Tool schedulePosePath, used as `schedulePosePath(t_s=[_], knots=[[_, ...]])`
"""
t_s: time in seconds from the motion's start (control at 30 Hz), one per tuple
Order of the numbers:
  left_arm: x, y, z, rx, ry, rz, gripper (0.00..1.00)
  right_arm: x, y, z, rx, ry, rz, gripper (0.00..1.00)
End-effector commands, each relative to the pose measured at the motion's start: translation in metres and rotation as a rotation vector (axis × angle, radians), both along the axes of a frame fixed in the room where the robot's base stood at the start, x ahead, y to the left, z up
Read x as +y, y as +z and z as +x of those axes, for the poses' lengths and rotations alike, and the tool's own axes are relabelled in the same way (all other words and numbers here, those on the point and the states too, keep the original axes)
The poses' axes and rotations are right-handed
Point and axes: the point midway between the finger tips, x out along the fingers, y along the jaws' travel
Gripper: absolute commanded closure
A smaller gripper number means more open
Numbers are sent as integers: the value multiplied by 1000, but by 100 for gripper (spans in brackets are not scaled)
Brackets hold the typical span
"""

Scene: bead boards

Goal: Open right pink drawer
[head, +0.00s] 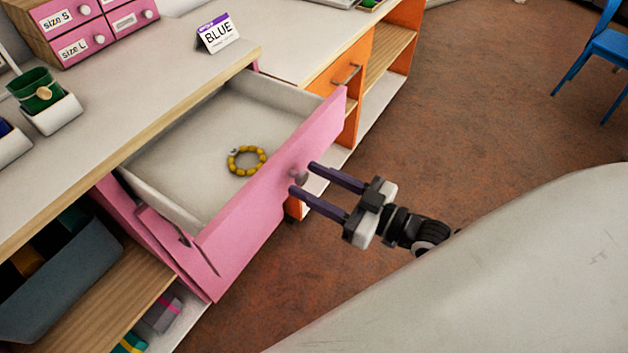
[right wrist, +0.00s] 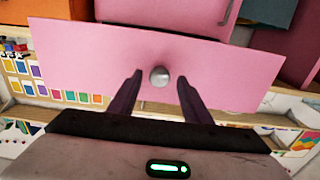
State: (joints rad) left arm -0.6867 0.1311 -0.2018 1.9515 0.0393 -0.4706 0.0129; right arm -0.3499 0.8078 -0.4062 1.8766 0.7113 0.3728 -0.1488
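The pink drawer (head: 275,185) in the head view is pulled well out of the counter, and its white inside shows. A yellow bead bracelet (head: 246,160) lies in it. The drawer's round grey knob (head: 298,177) is on its pink front. My right gripper (head: 302,178) is at the knob with its two dark fingers apart. In the right wrist view the pink front (right wrist: 90,65) fills the upper part, and the knob (right wrist: 159,76) sits between the spread fingertips, with gaps on both sides. My left gripper is not in view.
The white counter (head: 150,120) holds a BLUE sign (head: 218,33), small pink drawers (head: 85,40) and a green pouch (head: 36,90). An orange cabinet (head: 345,75) stands beyond the open drawer. A blue chair (head: 605,48) is far right. The brown floor (head: 460,110) between is clear.

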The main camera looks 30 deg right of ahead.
Motion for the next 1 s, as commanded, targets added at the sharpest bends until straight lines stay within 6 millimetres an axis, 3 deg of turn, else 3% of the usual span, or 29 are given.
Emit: schedulePosePath(t_s=[0.27,0.7,1.0], knots=[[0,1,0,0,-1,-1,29,-3,-1,-5,2,-1,-1,56],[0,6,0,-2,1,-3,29,-35,-1,-69,5,1,-3,56],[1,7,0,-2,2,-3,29,-47,0,-91,0,0,0,56]])
